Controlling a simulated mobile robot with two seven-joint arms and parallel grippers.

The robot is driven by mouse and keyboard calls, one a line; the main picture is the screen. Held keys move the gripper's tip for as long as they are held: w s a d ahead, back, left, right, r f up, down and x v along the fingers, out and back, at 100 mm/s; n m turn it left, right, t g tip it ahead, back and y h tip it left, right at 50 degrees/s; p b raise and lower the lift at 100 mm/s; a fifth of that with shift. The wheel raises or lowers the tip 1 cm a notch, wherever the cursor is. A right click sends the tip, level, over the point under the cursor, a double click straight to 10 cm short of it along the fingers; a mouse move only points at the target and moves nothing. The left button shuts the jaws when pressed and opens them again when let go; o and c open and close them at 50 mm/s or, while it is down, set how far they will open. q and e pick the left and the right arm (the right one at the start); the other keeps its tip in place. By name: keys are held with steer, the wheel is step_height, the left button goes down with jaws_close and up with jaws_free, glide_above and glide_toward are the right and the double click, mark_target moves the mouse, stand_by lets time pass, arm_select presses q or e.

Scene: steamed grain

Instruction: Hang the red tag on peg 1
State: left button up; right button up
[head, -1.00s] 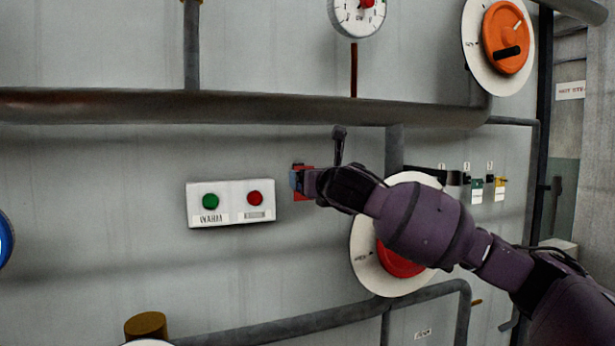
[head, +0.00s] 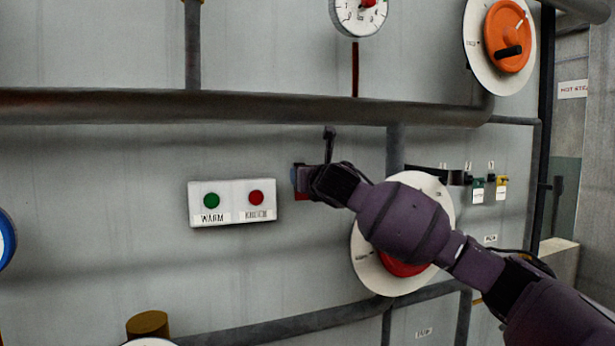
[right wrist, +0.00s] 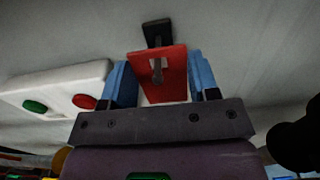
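The red tag (right wrist: 172,88) shows in the right wrist view, upright under a small black mount (right wrist: 157,34), with a grey pin in front of its slot. In the head view only a sliver of the red tag (head: 303,195) shows behind my right gripper (head: 300,179), at the wall right of the button box. My right gripper's blue fingers (right wrist: 161,82) stand apart, one beside each edge of the tag; contact is unclear. Peg 1 (head: 455,178) appears bare, left of the pegs with green and yellow tags. My left gripper is not in view.
The button box (head: 232,203) sits just left of the gripper. A red wheel on a white disc (head: 370,262) lies behind my right arm. A thick pipe (head: 250,106) runs above. The green (head: 478,190) and yellow (head: 502,187) tags hang at the right.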

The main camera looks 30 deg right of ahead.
steer(key=shift+c, duration=1.1)
steer(key=o, duration=0.9)
steer(key=shift+c, duration=0.2)
steer(key=c, duration=1)
steer(key=shift+r+p, duration=0.15)
steer(key=shift+p, duration=0.15)
steer(key=shift+p, duration=0.5)
steer(key=shift+s+r, duration=0.1)
steer(key=shift+s, duration=0.05)
steer(key=shift+s, duration=0.2)
steer(key=shift+s+a, duration=0.1)
